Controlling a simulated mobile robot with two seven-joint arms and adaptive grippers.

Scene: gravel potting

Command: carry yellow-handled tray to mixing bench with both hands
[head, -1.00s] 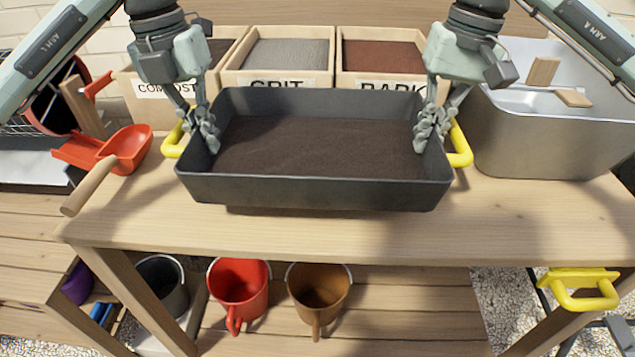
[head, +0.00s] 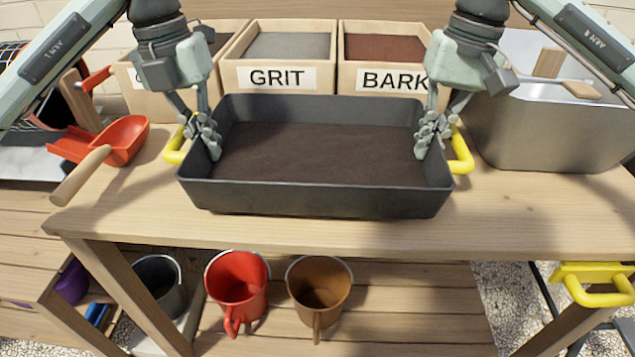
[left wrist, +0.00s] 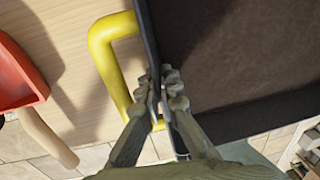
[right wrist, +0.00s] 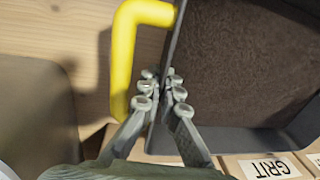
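The dark grey tray (head: 315,197) is filled with a level layer of dark brown soil (head: 315,150). It has a yellow handle at its left end (head: 176,145) and another at its right end (head: 461,152). It appears level over the wooden bench; I cannot tell whether it touches the top. My left gripper (head: 208,140) is shut on the left end wall, beside the yellow handle; the left wrist view shows its fingers (left wrist: 165,92) on both sides of the wall. My right gripper (head: 430,138) grips the right end wall likewise; its fingers straddle it in the right wrist view (right wrist: 160,88).
Grit (head: 275,77) and bark (head: 385,78) bins stand close behind the tray. A metal tub (head: 545,125) stands at right, an orange scoop (head: 125,140) at left. A bare strip of bench (head: 320,235) lies in front. Red (head: 237,285) and brown (head: 318,290) buckets stand below.

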